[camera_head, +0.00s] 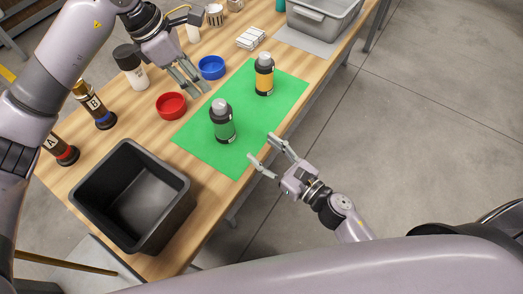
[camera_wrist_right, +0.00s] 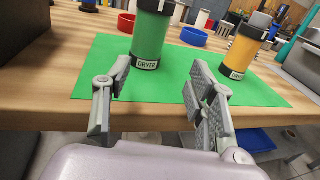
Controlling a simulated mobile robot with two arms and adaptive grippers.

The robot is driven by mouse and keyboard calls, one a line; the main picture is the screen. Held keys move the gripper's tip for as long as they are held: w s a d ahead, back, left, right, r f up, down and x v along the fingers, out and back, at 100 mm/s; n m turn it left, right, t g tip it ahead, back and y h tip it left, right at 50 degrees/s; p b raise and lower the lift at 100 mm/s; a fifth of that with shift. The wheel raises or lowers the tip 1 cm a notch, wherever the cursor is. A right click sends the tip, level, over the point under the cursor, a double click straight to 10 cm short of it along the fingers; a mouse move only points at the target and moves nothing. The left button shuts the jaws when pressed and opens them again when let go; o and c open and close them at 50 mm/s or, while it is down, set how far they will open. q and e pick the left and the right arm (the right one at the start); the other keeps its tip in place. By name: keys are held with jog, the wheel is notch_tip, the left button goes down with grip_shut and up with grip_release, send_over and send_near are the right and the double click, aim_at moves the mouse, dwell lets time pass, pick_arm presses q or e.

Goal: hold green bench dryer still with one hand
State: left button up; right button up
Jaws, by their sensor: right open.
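The green bench dryer (camera_head: 223,122) stands upright on the green mat (camera_head: 196,143). In the right wrist view the dryer (camera_wrist_right: 151,37) shows a "DRYER" label near its base, beyond and between my fingers. My right gripper (camera_head: 263,152) is open and empty at the mat's near edge, apart from the dryer; its spread fingers also show in the right wrist view (camera_wrist_right: 160,85). My left gripper (camera_head: 193,88) is over the table between the red and blue bowls, with its fingers pointing down. Its fingers look parted, with nothing seen between them.
An orange bottle (camera_head: 264,76) stands on the mat. A red bowl (camera_head: 171,106), a blue bowl (camera_head: 211,68), a white bottle (camera_head: 133,70) and bottles A (camera_head: 62,150) and B (camera_head: 95,106) stand left of it. A black bin (camera_head: 117,205) sits at the table's near end.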

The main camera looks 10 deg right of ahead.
aim_at(215, 116)
jog(key=shift+y, duration=0.4)
jog(key=x, duration=1.1)
jog(key=a+x, duration=0.1)
jog(key=x, duration=0.5)
jog(key=shift+s+a+r, duration=0.1)
jog(key=shift+a+r, duration=0.15)
jog(key=shift+r, duration=0.15)
jog(key=shift+c, duration=0.3)
grip_shut()
pick_arm(q)
jog(key=shift+o, duration=0.4)
